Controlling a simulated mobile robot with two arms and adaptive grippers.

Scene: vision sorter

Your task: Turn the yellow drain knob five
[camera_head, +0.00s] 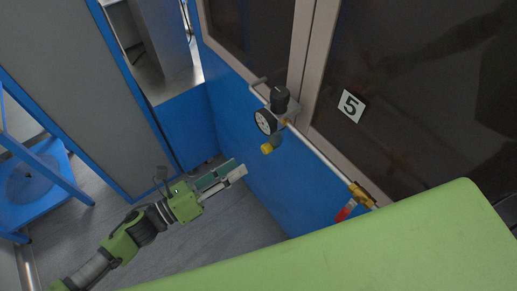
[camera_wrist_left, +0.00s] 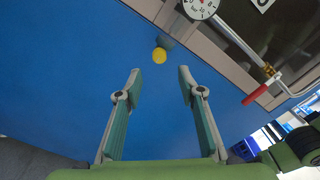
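The yellow drain knob (camera_head: 267,148) sits at the bottom of the filter unit under the black-topped regulator (camera_head: 280,98) and its round gauge (camera_head: 265,121). A sign with the number 5 (camera_head: 351,106) is on the dark panel to the right. My left gripper (camera_head: 239,170) is below and left of the knob, apart from it, with nothing between its fingers. In the left wrist view the gripper (camera_wrist_left: 158,80) is open, and the knob (camera_wrist_left: 159,55) lies beyond the fingertips, between them in the picture. My right gripper is not in view.
A pipe (camera_head: 325,160) runs from the regulator down to a yellow valve (camera_head: 362,195) with a red handle (camera_head: 345,211). The blue wall (camera_head: 236,128) is behind the knob. A light green surface (camera_head: 400,245) fills the lower right. A blue stand (camera_head: 45,205) is at the left.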

